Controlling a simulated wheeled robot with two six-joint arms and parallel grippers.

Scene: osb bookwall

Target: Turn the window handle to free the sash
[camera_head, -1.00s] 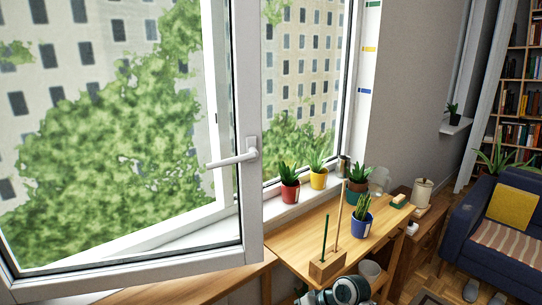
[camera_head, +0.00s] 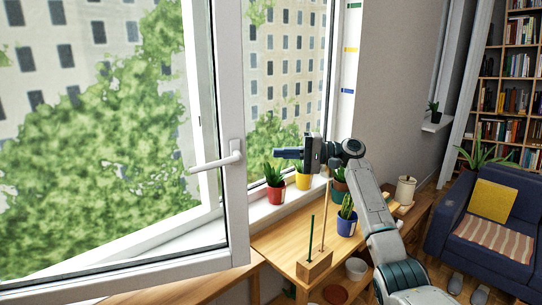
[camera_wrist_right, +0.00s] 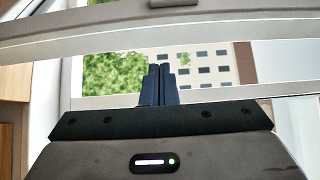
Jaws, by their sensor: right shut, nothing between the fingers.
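The white window handle (camera_head: 215,162) sits on the right stile of the sash in the head view, its lever pointing left, almost level and tilted slightly down. The white sash (camera_head: 231,200) stands swung open into the room. My right gripper (camera_head: 277,153) is shut and empty, its fingers pointing left, just right of the handle and apart from it in the picture. The shut fingers also show in the right wrist view (camera_wrist_right: 160,84), in front of a white frame bar (camera_wrist_right: 190,28). My left gripper is not in view.
Potted plants stand right of the sash: a red pot (camera_head: 275,194), a yellow pot (camera_head: 303,181) and a blue pot (camera_head: 347,224). A wooden block with upright sticks (camera_head: 314,267) stands on the wooden desk (camera_head: 275,243). A blue sofa (camera_head: 463,220) is at the right.

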